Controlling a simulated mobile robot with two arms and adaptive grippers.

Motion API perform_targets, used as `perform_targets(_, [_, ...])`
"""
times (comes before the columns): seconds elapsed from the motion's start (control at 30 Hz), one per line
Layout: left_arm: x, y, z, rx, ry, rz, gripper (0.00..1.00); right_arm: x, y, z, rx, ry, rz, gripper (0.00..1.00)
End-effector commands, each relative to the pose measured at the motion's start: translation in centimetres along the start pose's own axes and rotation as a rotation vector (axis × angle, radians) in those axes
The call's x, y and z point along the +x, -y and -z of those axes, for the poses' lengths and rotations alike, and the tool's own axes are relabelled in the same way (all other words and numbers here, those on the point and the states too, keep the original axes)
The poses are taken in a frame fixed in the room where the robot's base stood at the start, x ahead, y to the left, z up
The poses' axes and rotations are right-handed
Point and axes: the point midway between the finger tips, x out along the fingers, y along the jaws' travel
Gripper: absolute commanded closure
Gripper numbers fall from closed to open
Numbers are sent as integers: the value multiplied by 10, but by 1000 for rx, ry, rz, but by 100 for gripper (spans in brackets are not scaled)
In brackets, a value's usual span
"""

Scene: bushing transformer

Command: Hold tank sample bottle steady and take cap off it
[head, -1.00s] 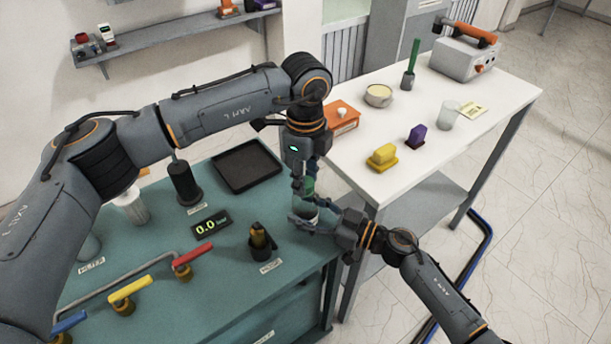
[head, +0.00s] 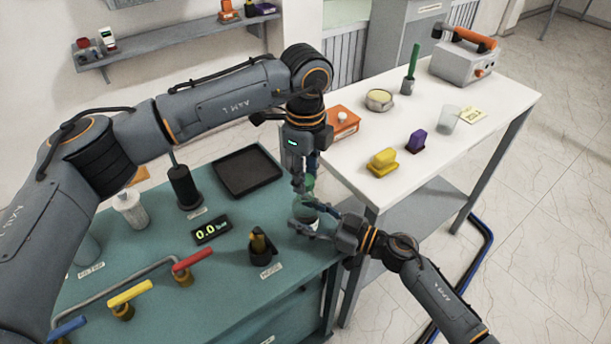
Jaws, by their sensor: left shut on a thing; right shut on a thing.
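The tank sample bottle (head: 308,214) is small and partly hidden between my grippers, above the right edge of the green bench. My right gripper (head: 312,225) comes in from the right and is shut around the bottle. The green cap (head: 309,182) is directly above the bottle. My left gripper (head: 303,186) points down from above and is shut on the cap. The fingers cover much of both things, so I cannot tell whether the cap still touches the bottle's neck.
The green bench (head: 225,285) carries a black tray (head: 247,170), a gauge display (head: 211,230), a black holder (head: 262,247) and coloured valve handles (head: 192,260). The white table (head: 440,150) holds a yellow block (head: 382,161), a purple block (head: 415,140) and a clear beaker (head: 448,119).

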Motion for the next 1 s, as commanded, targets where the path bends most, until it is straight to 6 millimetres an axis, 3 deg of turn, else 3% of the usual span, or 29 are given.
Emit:
perform_targets(0.33, [-2, 0, 0, 1, 0, 0, 100, 0, 0, 0, 0, 0, -1, 100])
perform_targets(0.67, [-38, 0, 0, 0, 1, 1, 100, 0, 0, 0, 0, 0, -1, 100])
perform_targets(0.9, [-40, 0, 0, 0, 0, -1, 100, 0, 0, 0, 0, 0, -1, 100])
perform_targets(0.93, [-40, 0, 0, 0, 0, -1, 100, 0, 0, 0, 0, 0, -1, 40])
perform_targets(1.0, [-40, 0, 0, 0, 0, -1, 100, 0, 0, 0, 0, 0, -1, 26])
